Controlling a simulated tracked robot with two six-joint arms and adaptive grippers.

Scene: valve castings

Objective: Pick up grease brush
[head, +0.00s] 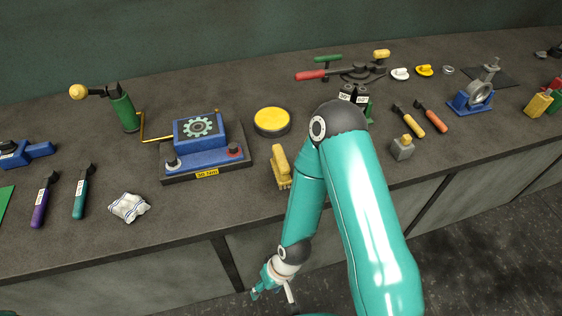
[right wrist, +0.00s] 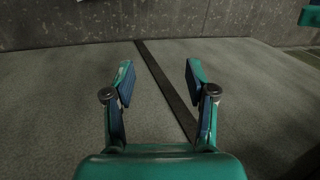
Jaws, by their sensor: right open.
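My right gripper (head: 273,293) hangs low in front of the bench, below the bench top and apart from the brush. In the right wrist view my right gripper (right wrist: 160,78) is open, with nothing between its fingers. The brush does not show in the right wrist view. My left gripper is not in view.
A blue press (head: 205,150) and a yellow round tin (head: 272,121) stand near the brush. A white cloth (head: 128,207) lies left. A grey block with a yellow top (head: 403,147) stands right, beyond my arm. Bare bench top lies left of the brush.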

